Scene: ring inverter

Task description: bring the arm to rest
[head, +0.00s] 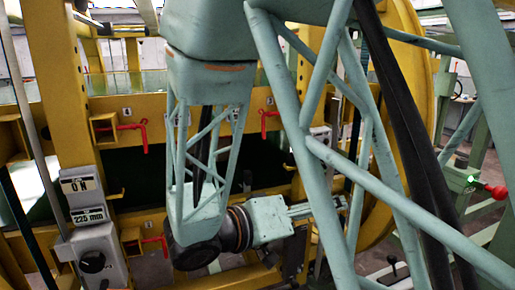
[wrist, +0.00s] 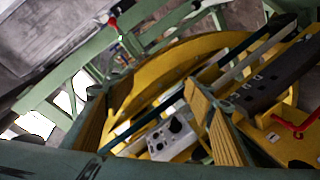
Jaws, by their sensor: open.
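My arm, with green lattice links, hangs in front of the yellow machine frame (head: 75,90) in the head view. My gripper (head: 318,208) points to the right at the end of the dark wrist joint, partly hidden behind a green strut. In the wrist view my gripper (wrist: 148,95) has its two ribbed, yellowish finger pads wide apart, with nothing held between them. Behind the gap lie the yellow ring (wrist: 165,65) and a grey control box (wrist: 172,138) with a black knob. The head view shows the large yellow ring (head: 408,75) behind my arm.
A display box (head: 82,200) at left reads "0 N" and "225 mm", above a grey knob box (head: 98,258). Red handles stick out at left (head: 131,127), centre (head: 268,117) and lower left (head: 155,240). Another red-ended lever (head: 495,191) is at far right.

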